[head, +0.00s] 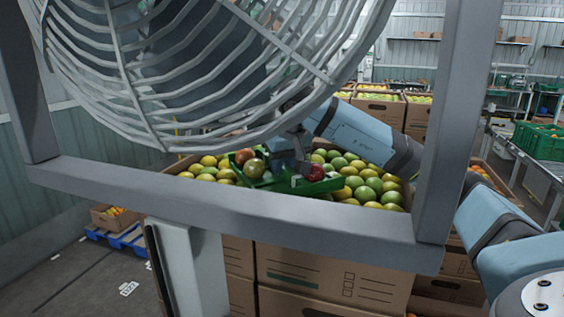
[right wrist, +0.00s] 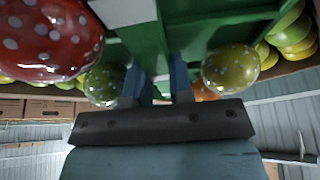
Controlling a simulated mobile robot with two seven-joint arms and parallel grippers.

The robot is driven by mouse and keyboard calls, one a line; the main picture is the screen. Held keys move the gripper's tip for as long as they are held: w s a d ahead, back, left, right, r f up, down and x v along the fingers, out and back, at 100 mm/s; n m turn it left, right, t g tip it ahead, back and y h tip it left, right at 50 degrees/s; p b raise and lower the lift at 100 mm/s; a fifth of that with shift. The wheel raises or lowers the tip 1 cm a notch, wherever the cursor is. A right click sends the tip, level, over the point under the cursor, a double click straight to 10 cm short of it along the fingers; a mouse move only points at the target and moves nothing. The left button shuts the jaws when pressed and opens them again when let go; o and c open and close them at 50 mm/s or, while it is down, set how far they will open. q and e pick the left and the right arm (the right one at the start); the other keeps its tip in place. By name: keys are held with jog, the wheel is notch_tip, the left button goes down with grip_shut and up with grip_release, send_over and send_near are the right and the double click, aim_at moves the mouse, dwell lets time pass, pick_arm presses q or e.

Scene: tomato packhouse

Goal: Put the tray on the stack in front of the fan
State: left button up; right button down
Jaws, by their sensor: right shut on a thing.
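The green tray (head: 325,187) is seen behind the fan's frame, low over or resting on a carton of green and yellow tomatoes; I cannot tell which. It carries a red tomato (head: 316,173) and a few others. My right gripper (head: 300,165) reaches down to it and is shut on it. In the right wrist view the fingers (right wrist: 166,78) meet a green part of the tray (right wrist: 205,14), with spotted red and yellow-green tomatoes around. The fan (head: 200,75) fills the upper left and hides part of the scene. My left gripper is not in view.
The fan's grey frame (head: 230,207) crosses the head view in front of stacked cardboard cartons (head: 330,270). More tomato cartons (head: 380,110) stand behind. Green crates (head: 540,142) sit on a bench at right. A blue pallet (head: 125,240) lies on the floor at left.

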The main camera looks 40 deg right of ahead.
jog(key=c, duration=1)
grip_release()
jog(key=shift+r, duration=0.2)
jog(key=shift+v, duration=5.95)
jog(key=shift+f, duration=0.1)
